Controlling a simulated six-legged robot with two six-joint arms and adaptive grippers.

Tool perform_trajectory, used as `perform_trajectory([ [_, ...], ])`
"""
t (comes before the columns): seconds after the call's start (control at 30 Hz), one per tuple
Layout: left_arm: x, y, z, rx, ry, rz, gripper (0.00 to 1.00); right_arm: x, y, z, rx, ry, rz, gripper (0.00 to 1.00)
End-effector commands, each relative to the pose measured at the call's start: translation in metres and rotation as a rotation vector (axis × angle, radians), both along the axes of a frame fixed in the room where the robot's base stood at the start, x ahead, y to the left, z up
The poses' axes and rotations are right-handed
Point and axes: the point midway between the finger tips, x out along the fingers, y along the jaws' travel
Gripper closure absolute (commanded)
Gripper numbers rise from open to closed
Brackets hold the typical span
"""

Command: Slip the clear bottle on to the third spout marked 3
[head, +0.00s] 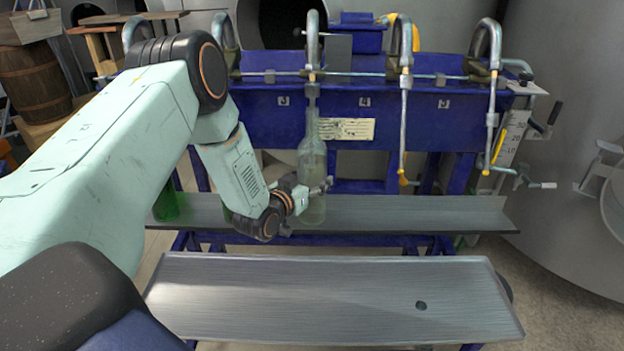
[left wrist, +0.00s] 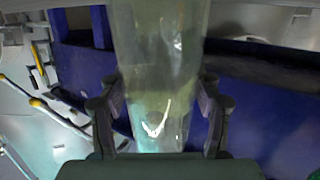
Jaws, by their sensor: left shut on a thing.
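The clear bottle (head: 312,160) is upright in front of the blue filler frame, below the third spout (head: 312,42), beside label 3. Its neck lines up with the spout tube and overlaps it; I cannot tell whether the tube is inside. Its base overlaps the rear shelf in the picture; contact is unclear. My left gripper (head: 308,190) is shut around the bottle's lower body. In the left wrist view the bottle (left wrist: 160,75) stands between the two fingers (left wrist: 160,115). My right gripper is out of view.
Spouts 4 (head: 404,120) and 5 (head: 491,110) hang to the right with yellow tips. A green bottle (head: 166,204) stands left on the rear grey shelf (head: 430,212). The front metal shelf (head: 330,290) is bare except for a small dark spot. My left arm covers the left spouts partly.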

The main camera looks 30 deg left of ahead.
Motion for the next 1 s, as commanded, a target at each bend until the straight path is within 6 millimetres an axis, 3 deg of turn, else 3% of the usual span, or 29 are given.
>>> perform_trajectory([
  [0.13,0.002,0.0,0.002,0.002,-0.01,0.0,0.87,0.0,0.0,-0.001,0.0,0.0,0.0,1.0],
  [0.17,0.002,0.0,0.002,0.002,-0.01,0.0,0.34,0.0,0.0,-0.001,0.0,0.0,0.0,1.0],
  [0.4,0.001,0.0,0.0,0.0,-0.005,0.0,0.14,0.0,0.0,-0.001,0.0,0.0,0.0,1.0],
  [0.47,0.0,0.0,0.0,0.0,-0.004,0.0,0.09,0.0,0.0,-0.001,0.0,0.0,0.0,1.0],
  [0.83,-0.004,0.0,-0.004,-0.002,0.007,0.001,0.09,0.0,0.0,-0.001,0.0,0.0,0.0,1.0],
  [1.0,-0.021,0.0,0.0,-0.004,0.006,0.003,0.09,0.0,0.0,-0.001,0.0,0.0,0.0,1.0],
])
